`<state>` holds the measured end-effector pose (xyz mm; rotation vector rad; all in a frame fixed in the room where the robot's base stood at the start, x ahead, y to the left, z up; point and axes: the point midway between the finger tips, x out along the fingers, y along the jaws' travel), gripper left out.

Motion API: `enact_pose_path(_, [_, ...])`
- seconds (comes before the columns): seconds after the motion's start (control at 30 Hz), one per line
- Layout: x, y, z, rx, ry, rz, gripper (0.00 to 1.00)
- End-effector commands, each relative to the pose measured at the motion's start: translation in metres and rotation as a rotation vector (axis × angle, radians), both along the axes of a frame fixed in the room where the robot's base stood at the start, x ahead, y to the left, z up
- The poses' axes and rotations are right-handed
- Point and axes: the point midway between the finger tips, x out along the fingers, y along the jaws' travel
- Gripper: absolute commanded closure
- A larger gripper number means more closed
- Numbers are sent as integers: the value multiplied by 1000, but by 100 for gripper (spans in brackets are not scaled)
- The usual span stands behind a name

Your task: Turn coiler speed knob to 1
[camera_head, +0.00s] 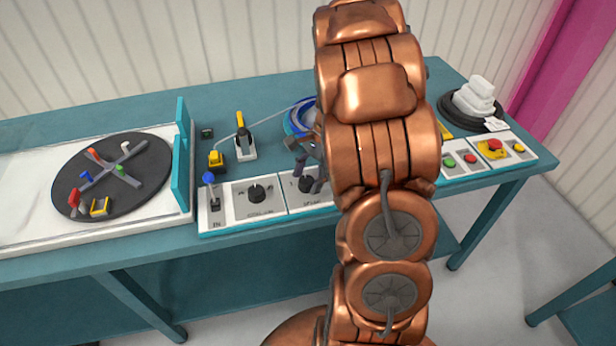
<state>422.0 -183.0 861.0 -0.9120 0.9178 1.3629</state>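A control panel (230,222) runs along the front edge of the teal bench. A black rotary knob (257,194) sits in the middle of its left section, with small markings around it. A second black knob (306,185) sits on the section to the right, partly covered by my gripper (308,172). The printed labels are too small to read surely, so I cannot tell which knob is the coiler speed one. My gripper points down at the second knob; whether it touches it is unclear. My copper arm hides the panel to the right.
A lever switch with a blue ball (209,180) stands left of the knobs. Behind are a yellow-handled tool (241,125) and a blue cable reel (296,119). A black turntable (112,174) is at left; a red emergency button (494,145) is at right.

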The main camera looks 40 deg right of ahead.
Motion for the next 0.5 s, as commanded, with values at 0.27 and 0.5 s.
enact_pose_path(0.27, [0,0,0,0,0,0,67])
enact_pose_path(0.5, [0,0,0,1,1,0,92])
